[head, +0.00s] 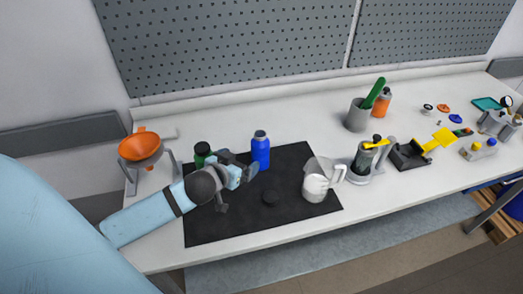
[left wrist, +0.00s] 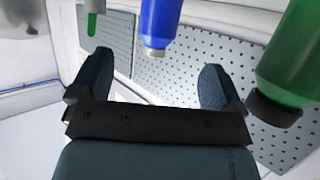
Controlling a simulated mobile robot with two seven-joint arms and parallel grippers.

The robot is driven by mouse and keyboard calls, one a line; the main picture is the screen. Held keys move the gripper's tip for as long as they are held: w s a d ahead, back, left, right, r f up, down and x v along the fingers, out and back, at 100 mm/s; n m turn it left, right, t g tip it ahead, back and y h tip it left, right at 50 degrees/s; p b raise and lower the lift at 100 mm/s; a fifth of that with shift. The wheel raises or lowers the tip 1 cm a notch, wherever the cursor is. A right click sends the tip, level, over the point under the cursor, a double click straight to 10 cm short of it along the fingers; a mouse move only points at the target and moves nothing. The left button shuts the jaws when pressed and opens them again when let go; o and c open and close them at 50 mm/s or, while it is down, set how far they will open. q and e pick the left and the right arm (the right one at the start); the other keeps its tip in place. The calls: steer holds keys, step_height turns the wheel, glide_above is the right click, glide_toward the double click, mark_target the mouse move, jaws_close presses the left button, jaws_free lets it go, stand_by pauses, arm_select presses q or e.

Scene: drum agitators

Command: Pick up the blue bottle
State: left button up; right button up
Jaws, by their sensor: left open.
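The blue bottle (head: 261,152) stands upright near the back edge of the black mat (head: 300,220). It has a grey cap. In the left wrist view the blue bottle (left wrist: 160,22) shows at the top, beyond and between the two fingers. My left gripper (head: 241,163) is open and empty, just left of and in front of the bottle. Its spread fingers (left wrist: 155,78) show in the wrist view, with no visible contact with the bottle. My right gripper is in neither view.
A green bottle (head: 202,153) stands left of the blue one, close to my gripper; it looms in the wrist view (left wrist: 288,60). An orange funnel (head: 140,146) sits on a stand at left.

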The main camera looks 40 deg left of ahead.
mark_target(255, 151)
arm_select(q)
steer(key=x, duration=0.6)
steer(key=shift+w+p, duration=0.1)
steer(key=shift+p, duration=0.2)
steer(key=x, duration=0.3)
steer(key=p+x, duration=0.1)
steer(key=x, duration=0.2)
steer(key=shift+f, duration=0.25)
steer(key=shift+s+d, duration=0.1)
steer(key=shift+s, duration=0.1)
steer(key=c, duration=1.2)
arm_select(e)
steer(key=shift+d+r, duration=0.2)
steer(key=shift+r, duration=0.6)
arm_select(q)
steer(key=shift+o, duration=0.2)
steer(key=shift+r, duration=0.2)
